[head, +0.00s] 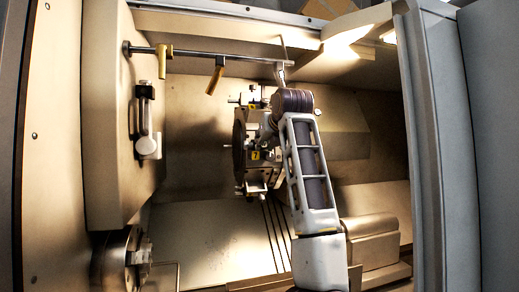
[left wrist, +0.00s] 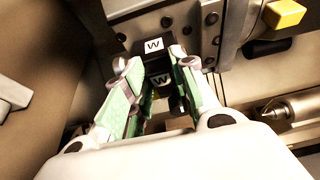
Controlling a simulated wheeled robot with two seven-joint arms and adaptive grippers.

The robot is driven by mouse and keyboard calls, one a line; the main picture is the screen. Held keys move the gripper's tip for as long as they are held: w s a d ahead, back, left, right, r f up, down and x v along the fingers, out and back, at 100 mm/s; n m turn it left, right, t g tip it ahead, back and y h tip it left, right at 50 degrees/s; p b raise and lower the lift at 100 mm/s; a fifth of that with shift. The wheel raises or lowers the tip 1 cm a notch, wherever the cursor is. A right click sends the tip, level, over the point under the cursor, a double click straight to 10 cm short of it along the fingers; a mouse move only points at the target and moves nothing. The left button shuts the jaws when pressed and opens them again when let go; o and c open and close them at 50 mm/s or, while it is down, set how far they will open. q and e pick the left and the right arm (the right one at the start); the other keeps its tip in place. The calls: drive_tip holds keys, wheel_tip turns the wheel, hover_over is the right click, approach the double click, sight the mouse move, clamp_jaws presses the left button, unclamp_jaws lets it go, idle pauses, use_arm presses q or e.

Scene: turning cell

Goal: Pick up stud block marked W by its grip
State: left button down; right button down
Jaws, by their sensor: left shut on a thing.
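The dark stud block marked W (left wrist: 160,80) is between the green-padded fingers of my left gripper (left wrist: 152,66) in the left wrist view. The fingers are shut on it, one on each side. A white W label (left wrist: 154,46) shows on a dark face just beyond the fingertips, and a second W shows between the fingers. Whether the block touches the metal part behind it cannot be told. In the head view my left arm reaches into the machine, and its gripper (head: 264,130) is at the turret (head: 253,175), largely hiding the block. My right gripper is not in view.
A rail with hanging yellow-brown handles (head: 215,78) crosses above the turret. A chuck (head: 122,262) sits at lower left. A door frame (head: 425,150) stands right of my arm. A yellow block (left wrist: 284,13) and a metal cylinder (left wrist: 292,108) are at right in the left wrist view.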

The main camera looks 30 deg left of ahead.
use_arm(q)
drive_tip(key=shift+r, duration=0.1)
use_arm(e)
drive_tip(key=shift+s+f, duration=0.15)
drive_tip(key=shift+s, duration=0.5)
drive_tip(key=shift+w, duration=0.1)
